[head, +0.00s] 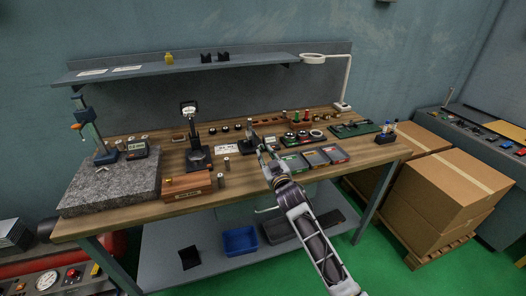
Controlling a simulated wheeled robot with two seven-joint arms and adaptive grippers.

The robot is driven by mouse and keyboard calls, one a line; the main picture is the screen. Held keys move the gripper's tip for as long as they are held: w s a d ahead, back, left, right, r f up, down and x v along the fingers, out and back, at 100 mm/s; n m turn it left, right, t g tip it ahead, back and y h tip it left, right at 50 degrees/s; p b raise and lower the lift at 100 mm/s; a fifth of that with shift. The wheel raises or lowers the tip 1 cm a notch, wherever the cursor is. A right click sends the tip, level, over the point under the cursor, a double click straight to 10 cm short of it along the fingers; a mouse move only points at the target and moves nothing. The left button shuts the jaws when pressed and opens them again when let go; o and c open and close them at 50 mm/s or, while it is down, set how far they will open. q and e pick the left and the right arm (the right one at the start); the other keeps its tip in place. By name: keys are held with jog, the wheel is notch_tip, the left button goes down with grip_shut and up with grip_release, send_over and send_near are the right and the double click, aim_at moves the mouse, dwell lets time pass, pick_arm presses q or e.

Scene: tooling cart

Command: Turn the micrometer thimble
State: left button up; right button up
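My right arm comes up from the bottom, and its gripper (265,149) is over the middle of the wooden bench. The gripper's fingers are small and dark here, so I cannot tell whether they are open or shut. Just left of the fingertips stands a small dark upright item (249,129), perhaps the micrometer in its stand. The gripper seems close to it, but I cannot tell whether they touch. The thimble cannot be made out at this size. My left gripper is not in view.
The wooden bench (120,221) carries a granite block (115,187) at left, a dial gauge stand (197,155), a wooden box (187,186) and coloured trays (315,158) right of the gripper. A ring lamp (347,80) stands behind. Cardboard boxes (445,190) sit at right.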

aim_at(260, 145)
jog(key=shift+x, duration=1.95)
grip_shut()
